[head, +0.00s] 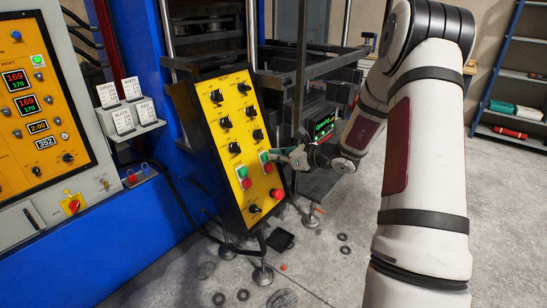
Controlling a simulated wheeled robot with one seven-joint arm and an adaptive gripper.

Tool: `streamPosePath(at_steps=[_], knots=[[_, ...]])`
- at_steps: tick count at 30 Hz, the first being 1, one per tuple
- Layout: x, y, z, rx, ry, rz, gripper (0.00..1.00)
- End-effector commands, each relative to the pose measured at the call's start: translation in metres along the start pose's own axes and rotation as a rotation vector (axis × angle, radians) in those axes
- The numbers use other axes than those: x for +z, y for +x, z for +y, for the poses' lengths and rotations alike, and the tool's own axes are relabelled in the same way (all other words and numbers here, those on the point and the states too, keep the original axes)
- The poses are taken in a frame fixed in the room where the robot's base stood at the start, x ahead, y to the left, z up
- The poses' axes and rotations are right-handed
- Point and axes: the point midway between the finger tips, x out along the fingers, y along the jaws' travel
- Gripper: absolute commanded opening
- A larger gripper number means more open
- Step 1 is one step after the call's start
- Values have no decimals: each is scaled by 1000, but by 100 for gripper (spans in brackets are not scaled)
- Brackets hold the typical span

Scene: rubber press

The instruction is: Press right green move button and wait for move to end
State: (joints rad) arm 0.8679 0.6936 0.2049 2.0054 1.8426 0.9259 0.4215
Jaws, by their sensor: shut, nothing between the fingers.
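A yellow control panel (227,128) in a black, tilted housing stands in the middle of the head view. Its lower part has two pairs of buttons, green above red. The right green button (264,156) is at the panel's right edge, above the right red button (268,168). The left green button (242,171) is lower left of it. My gripper (274,154) is shut and empty, coming from the right with its fingertips at the right green button. I cannot tell whether they touch it or whether it is pressed in.
A red knob (277,194) and a black switch (254,208) are low on the panel. The blue press (140,65) with dark metal rails (300,75) is behind. A label rack (130,118) is at left. Black rings (343,237) lie on the grey floor.

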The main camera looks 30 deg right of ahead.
Motion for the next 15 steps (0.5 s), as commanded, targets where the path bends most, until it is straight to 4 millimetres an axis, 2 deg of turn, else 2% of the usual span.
streamPosePath(at_steps=[9, 15], knots=[[3, -64, -5, -4, -3, 0, 0], [3, -96, -5, -2, -3, -1, 0]])
